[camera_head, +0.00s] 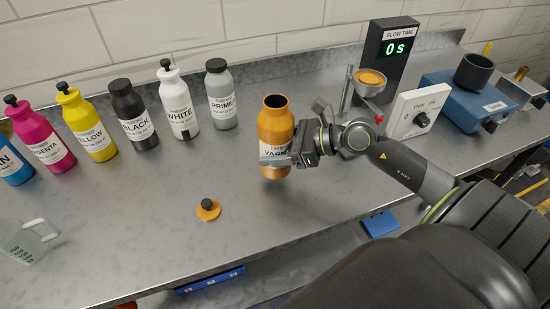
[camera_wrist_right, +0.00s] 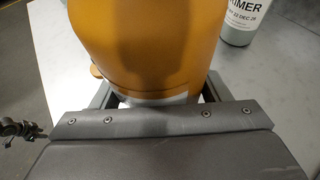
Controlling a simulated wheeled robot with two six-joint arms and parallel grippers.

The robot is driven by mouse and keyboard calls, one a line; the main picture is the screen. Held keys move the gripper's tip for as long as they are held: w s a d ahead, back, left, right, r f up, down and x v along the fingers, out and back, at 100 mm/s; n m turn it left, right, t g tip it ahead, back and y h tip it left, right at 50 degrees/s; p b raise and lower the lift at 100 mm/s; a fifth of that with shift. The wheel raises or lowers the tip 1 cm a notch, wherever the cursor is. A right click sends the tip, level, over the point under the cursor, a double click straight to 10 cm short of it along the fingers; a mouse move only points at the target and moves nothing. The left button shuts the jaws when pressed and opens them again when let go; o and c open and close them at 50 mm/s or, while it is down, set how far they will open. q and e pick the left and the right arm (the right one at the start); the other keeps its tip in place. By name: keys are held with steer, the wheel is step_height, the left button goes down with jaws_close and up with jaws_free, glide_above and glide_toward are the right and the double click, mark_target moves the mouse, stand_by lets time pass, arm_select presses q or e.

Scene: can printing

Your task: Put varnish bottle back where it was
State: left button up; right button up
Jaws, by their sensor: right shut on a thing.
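The orange varnish bottle (camera_head: 276,122) has no cap on and stands close to upright, in the middle of the head view. My right gripper (camera_head: 277,158) is shut around its lower body. The bottle also fills the upper middle of the right wrist view (camera_wrist_right: 145,45). I cannot tell whether its base touches the bench. An orange cap with a black knob (camera_head: 208,208) lies on the bench in front of and left of the bottle.
Primer (camera_head: 221,95), white (camera_head: 178,105), black (camera_head: 133,115), yellow (camera_head: 86,125) and magenta (camera_head: 46,142) bottles stand in a row at left. A flow cup with orange liquid (camera_head: 370,78), a timer (camera_head: 388,55) and a blue device (camera_head: 462,100) stand at right. A clear beaker (camera_head: 25,240) stands front left.

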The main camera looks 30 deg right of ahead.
steer(key=shift+f, duration=2)
arm_select(q)
steer(key=shift+a, duration=0.25)
arm_select(e)
steer(key=shift+f, duration=0.2)
steer(key=o, duration=1.6)
steer(key=shift+r, duration=0.15)
steer(key=shift+s+d, duration=0.1)
